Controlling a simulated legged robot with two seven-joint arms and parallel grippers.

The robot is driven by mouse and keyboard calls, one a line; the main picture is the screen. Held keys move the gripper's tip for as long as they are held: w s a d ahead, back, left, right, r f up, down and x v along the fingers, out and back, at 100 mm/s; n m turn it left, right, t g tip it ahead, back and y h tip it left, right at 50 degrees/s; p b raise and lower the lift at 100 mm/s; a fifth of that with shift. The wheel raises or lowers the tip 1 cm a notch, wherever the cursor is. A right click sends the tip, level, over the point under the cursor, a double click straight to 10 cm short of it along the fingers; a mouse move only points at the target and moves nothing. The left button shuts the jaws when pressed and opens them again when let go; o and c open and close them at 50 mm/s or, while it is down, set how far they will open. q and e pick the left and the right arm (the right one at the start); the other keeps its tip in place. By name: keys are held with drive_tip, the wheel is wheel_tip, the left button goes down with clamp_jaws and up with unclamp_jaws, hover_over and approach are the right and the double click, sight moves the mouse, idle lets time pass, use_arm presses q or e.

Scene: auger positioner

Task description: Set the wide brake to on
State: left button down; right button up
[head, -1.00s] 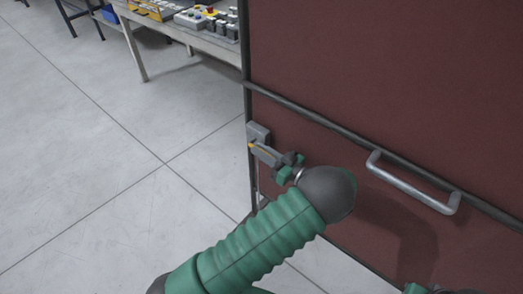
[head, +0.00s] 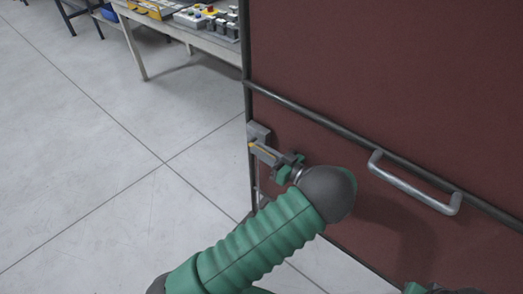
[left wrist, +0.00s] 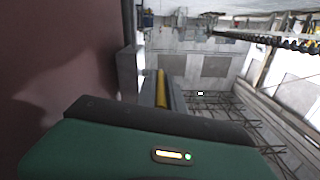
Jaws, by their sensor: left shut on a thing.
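The brake is a grey box (head: 259,132) on the left edge of the dark red panel, with a yellow lever (head: 252,146). My left gripper (head: 264,154) is at the lever, shut on it, and the fingers hide part of it. In the left wrist view the grey box (left wrist: 127,72) stands beside the panel and the yellow lever (left wrist: 161,90) shows as a strip along the grey finger. No on or off marking is readable.
The dark red panel (head: 400,80) fills the right side, with a dark rail (head: 310,115) and a grey bar handle (head: 412,185) right of my left gripper. A table (head: 190,32) with control boxes stands at the back. The floor on the left is clear.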

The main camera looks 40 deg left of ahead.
sight(249, 143)
use_arm(q)
drive_tip(key=shift+r, duration=0.1)
idle(0.5)
drive_tip(key=shift+a+r+h+p, duration=0.1)
drive_tip(key=shift+r+h+p, duration=0.5)
drive_tip(key=shift+h+p, duration=0.6)
drive_tip(key=h+p, duration=0.1)
drive_tip(key=h, duration=0.1)
drive_tip(key=r+h+p, duration=0.1)
drive_tip(key=a+r+h+p, duration=0.1)
drive_tip(key=h, duration=0.1)
drive_tip(key=shift+g+h, duration=0.3)
drive_tip(key=a+h+p, duration=0.1)
drive_tip(key=h+p, duration=0.1)
drive_tip(key=p, duration=0.1)
drive_tip(key=r+h+p, duration=0.1)
drive_tip(key=h+p, duration=0.1)
drive_tip(key=a+h+p, duration=0.1)
drive_tip(key=h+p, duration=0.2)
drive_tip(key=shift+w+a+r+p, duration=0.1)
drive_tip(key=shift+a+r+p, duration=0.2)
drive_tip(key=shift+p, duration=0.05)
drive_tip(key=shift+a+f+g+h+p, duration=0.15)
drive_tip(key=shift+a+g+h+p, duration=0.2)
drive_tip(key=shift+h+p, duration=0.65)
drive_tip(key=shift+a+f+h+p, duration=0.15)
drive_tip(key=shift+h+p, duration=0.35)
drive_tip(key=shift+f, duration=0.1)
